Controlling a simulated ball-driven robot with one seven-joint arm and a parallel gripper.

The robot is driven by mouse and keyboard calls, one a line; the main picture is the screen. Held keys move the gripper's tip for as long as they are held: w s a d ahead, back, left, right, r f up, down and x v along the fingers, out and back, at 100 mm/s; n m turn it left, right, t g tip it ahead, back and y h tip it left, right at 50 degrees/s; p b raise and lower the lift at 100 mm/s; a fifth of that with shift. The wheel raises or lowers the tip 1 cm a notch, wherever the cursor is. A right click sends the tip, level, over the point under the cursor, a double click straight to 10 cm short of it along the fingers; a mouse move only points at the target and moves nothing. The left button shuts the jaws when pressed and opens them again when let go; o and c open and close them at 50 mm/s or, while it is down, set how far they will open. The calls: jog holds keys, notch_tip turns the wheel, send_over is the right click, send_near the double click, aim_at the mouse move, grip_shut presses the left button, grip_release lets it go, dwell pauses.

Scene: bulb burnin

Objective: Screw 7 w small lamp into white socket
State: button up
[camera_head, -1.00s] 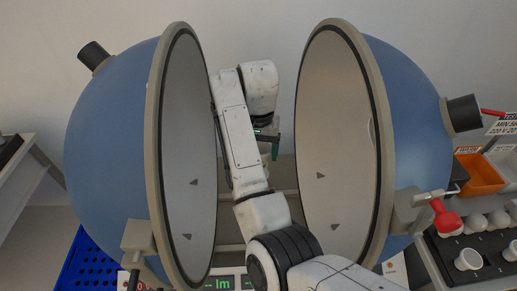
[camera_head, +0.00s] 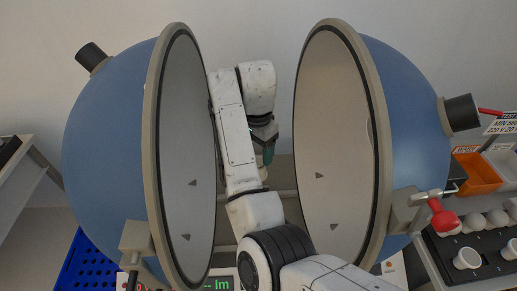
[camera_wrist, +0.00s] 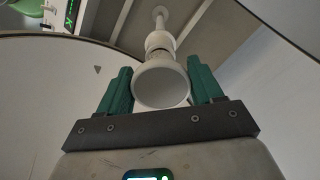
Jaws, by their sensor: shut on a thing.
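In the wrist view the small lamp (camera_wrist: 160,84) shows as a pale round face between the green fingers of my gripper (camera_wrist: 160,88). My gripper is shut on it. Beyond the lamp, in line with it, is the white socket (camera_wrist: 159,40) on a thin post. Lamp and socket overlap in this view, so I cannot tell whether they touch or how far the thread is in. In the head view my gripper (camera_head: 268,153) hangs fingers down in the gap between the two sphere halves; lamp and socket are hidden there.
Open blue sphere halves stand left (camera_head: 110,150) and right (camera_head: 405,110) of my arm, their rims close by. A red-knobbed latch (camera_head: 442,217) is at right. Beyond are an orange bin (camera_head: 477,172) and a dark panel with white bulbs (camera_head: 475,250). A blue crate (camera_head: 85,265) is at lower left.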

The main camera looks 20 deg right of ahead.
jog(key=m, duration=0.4)
jog(key=shift+w+a, duration=0.2)
jog(key=shift+a, duration=0.15)
jog(key=m, duration=0.3)
jog(key=shift+m, duration=0.4)
jog(key=m, duration=0.4)
jog(key=shift+w, duration=0.15)
jog(key=m+b, duration=0.1)
jog(key=m, duration=0.3)
jog(key=o, duration=0.9)
jog(key=shift+a, duration=0.15)
jog(key=shift+c, duration=0.2)
jog(key=shift+o, duration=0.4)
jog(key=shift+d, duration=0.2)
